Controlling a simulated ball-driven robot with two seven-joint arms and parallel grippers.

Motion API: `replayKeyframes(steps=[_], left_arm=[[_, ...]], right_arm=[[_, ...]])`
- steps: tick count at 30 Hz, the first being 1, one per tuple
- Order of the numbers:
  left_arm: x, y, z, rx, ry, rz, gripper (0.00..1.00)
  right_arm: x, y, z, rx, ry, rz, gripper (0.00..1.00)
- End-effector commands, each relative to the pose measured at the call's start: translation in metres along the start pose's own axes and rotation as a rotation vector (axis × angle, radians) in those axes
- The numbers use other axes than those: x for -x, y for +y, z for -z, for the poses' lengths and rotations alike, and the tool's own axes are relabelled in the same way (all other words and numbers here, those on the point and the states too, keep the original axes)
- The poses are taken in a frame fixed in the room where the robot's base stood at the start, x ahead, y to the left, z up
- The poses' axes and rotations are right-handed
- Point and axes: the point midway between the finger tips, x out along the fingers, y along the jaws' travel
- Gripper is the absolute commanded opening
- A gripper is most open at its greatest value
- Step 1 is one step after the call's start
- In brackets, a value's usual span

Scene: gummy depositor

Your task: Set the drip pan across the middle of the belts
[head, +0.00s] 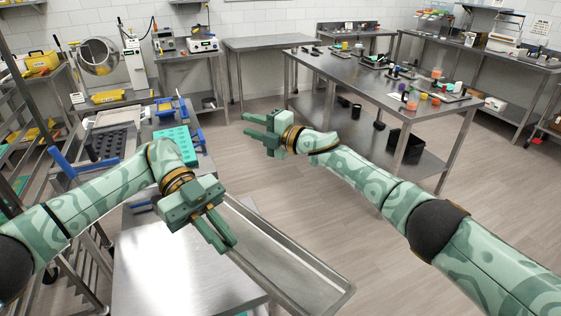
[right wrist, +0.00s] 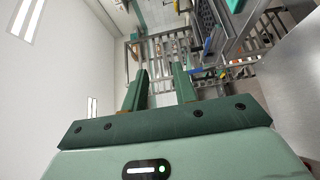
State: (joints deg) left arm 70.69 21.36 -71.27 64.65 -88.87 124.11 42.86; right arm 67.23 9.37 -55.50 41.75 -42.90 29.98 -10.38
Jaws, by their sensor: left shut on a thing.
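The drip pan (head: 290,262) is a long, shallow metal tray in the lower middle of the head view. It slants down to the right, beside the steel table's right edge. My left gripper (head: 222,242) is shut on the drip pan at its near long side. I cannot tell whether the pan touches the table. My right gripper (head: 253,126) is open and empty, above the floor beyond the pan; its parted fingers also show in the right wrist view (right wrist: 160,85). The depositor line at left carries a teal mold (head: 178,142) and a dark mold (head: 108,146); I cannot make out the belts clearly.
The near steel table (head: 165,265) has a bare top. Blue handles (head: 70,168) stick up by the line, and a metal rack stands at far left. A long table (head: 375,85) with small items stands at back right. The floor (head: 310,190) between is clear.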

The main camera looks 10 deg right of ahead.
Motion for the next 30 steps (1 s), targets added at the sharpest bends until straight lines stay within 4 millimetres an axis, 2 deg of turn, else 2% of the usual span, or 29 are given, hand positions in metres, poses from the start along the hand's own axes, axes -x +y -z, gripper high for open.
replayKeyframes(steps=[1, 3, 4, 6, 8, 11, 13, 15, 18, 24, 30], left_arm=[[0.000, 0.000, 0.001, -0.002, 0.001, 0.000, 0.00], [0.000, 0.000, 0.001, -0.002, 0.001, 0.000, 0.00], [0.000, 0.000, 0.001, -0.002, 0.001, 0.000, 0.00], [0.000, 0.000, 0.001, -0.002, 0.001, 0.000, 0.00], [0.000, 0.000, 0.001, -0.001, 0.001, 0.000, 0.00], [0.000, 0.000, 0.001, -0.001, 0.001, 0.000, 0.00], [0.000, 0.000, 0.001, -0.001, 0.001, 0.000, 0.00], [0.000, 0.000, 0.001, -0.001, 0.001, 0.000, 0.00], [0.000, 0.000, 0.001, -0.001, 0.001, 0.000, 0.00], [0.000, 0.000, 0.001, -0.001, 0.001, 0.000, 0.00], [0.000, 0.000, 0.001, -0.001, 0.001, 0.000, 0.00]], right_arm=[[-0.008, 0.035, 0.018, 0.140, 0.103, 0.012, 0.28], [-0.011, 0.072, 0.051, 0.379, 0.287, 0.078, 0.28], [-0.008, 0.081, 0.063, 0.479, 0.367, 0.124, 0.28], [0.005, 0.086, 0.082, 0.674, 0.536, 0.255, 0.28], [0.024, 0.079, 0.090, 0.798, 0.666, 0.389, 0.28], [0.062, 0.052, 0.091, 0.899, 0.859, 0.622, 0.28], [0.089, 0.026, 0.091, 0.895, 0.977, 0.763, 0.28], [0.112, 0.011, 0.093, 0.871, 1.070, 0.863, 0.28], [0.132, 0.007, 0.097, 0.830, 1.157, 0.934, 0.28], [0.146, 0.005, 0.108, 0.771, 1.245, 0.946, 0.28], [0.145, -0.022, 0.121, 0.779, 1.253, 0.936, 0.28]])
